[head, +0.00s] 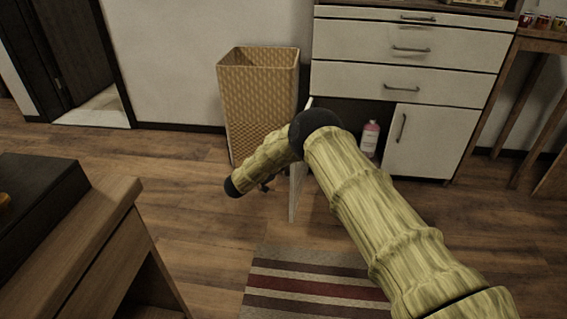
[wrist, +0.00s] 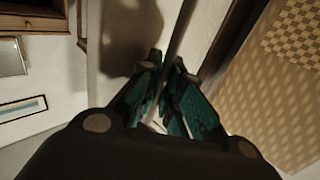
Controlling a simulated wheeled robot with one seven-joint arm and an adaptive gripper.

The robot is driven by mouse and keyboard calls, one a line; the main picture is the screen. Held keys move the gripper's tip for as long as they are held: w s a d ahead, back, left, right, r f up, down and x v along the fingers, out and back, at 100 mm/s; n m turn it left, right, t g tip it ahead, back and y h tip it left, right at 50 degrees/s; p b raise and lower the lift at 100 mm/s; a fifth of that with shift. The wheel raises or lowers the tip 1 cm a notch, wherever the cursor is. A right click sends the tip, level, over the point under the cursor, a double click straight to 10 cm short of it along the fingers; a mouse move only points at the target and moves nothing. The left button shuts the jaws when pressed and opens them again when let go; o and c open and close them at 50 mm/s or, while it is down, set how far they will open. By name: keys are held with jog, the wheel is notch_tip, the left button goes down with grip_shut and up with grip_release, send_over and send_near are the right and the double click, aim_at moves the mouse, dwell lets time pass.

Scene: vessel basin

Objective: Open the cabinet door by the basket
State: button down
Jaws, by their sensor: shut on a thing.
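The cabinet door (head: 294,197) by the basket stands swung out from the white cabinet (head: 405,81), seen nearly edge-on in the head view. The woven basket (head: 258,88) stands to its left, and its weave fills the right of the wrist view (wrist: 290,75). My gripper (head: 266,184) is low on the basket side of the door, partly hidden by my arm. In the wrist view its fingers (wrist: 168,85) are closed around a thin pale strip of the door (wrist: 179,30); I cannot tell whether this is handle or edge. The handle is hidden in the head view.
A pink bottle (head: 369,138) stands in the open compartment. A second, shut door (head: 430,140) is to its right. A striped rug (head: 310,285) lies in front. A wooden table (head: 95,225) is at the left. Floor between table and basket is clear.

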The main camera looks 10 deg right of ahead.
jog(key=shift+s+a+f, duration=0.15)
jog(key=shift+a+f, duration=0.05)
jog(key=shift+a, duration=0.05)
jog(key=c, duration=1.9)
grip_release()
jog(key=shift+o, duration=0.2)
jog(key=shift+r, duration=0.1)
jog(key=v, duration=1.2)
